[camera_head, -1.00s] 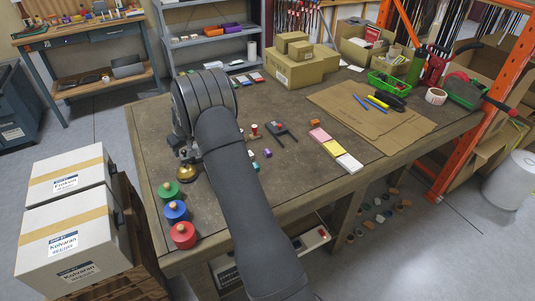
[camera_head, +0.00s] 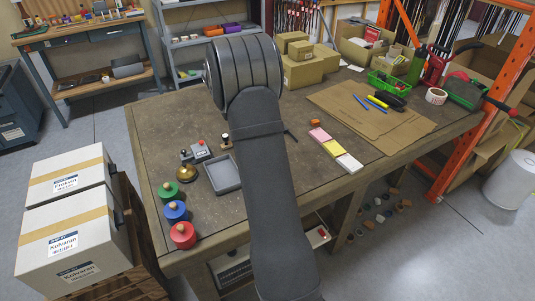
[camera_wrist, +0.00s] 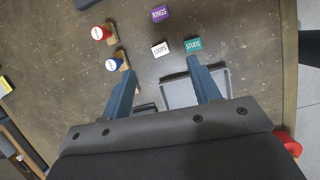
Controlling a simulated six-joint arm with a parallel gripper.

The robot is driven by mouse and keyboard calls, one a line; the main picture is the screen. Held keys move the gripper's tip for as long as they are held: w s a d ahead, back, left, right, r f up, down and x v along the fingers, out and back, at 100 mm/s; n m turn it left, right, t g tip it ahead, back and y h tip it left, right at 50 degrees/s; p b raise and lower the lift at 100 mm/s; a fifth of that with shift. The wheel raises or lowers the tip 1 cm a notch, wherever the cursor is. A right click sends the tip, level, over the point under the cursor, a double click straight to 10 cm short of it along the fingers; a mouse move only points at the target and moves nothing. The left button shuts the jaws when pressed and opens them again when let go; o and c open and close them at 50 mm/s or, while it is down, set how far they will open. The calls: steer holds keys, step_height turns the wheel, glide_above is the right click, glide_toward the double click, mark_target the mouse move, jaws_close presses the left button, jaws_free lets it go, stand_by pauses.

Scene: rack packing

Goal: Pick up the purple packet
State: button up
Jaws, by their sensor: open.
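In the wrist view, the purple packet (camera_wrist: 160,13), marked RINGS, lies flat on the worktable near the top edge. A white packet (camera_wrist: 160,49) marked LOOPS and a teal packet (camera_wrist: 193,45) marked STUDS lie nearer to me. My gripper (camera_wrist: 157,70) is open, its two blue-grey fingers apart with nothing held between them. The purple packet is ahead of the fingertips, beyond the white packet. In the head view my arm hides the gripper and the purple packet.
A grey tray (camera_head: 223,176) lies left of my arm and below the fingers in the wrist view. Two knobbed stamps, red (camera_wrist: 101,33) and blue (camera_wrist: 114,64), stand left of the packets. A brass bell (camera_head: 187,173) and green, blue and red jars are at the table's left.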

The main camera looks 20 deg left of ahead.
steer(key=shift+n+h, duration=0.4)
steer(key=x, duration=0.3)
steer(key=d+x, duration=0.1)
steer(key=x, duration=0.7)
steer(key=shift+w+d+r, duration=0.25)
steer(key=shift+d+r, duration=0.05)
steer(key=shift+a+x, duration=0.15)
steer(key=shift+x, duration=1.4)
steer(key=shift+a+x, duration=0.15)
steer(key=shift+x, duration=1.35)
steer(key=shift+w, duration=0.1)
steer(key=c, duration=1.1)
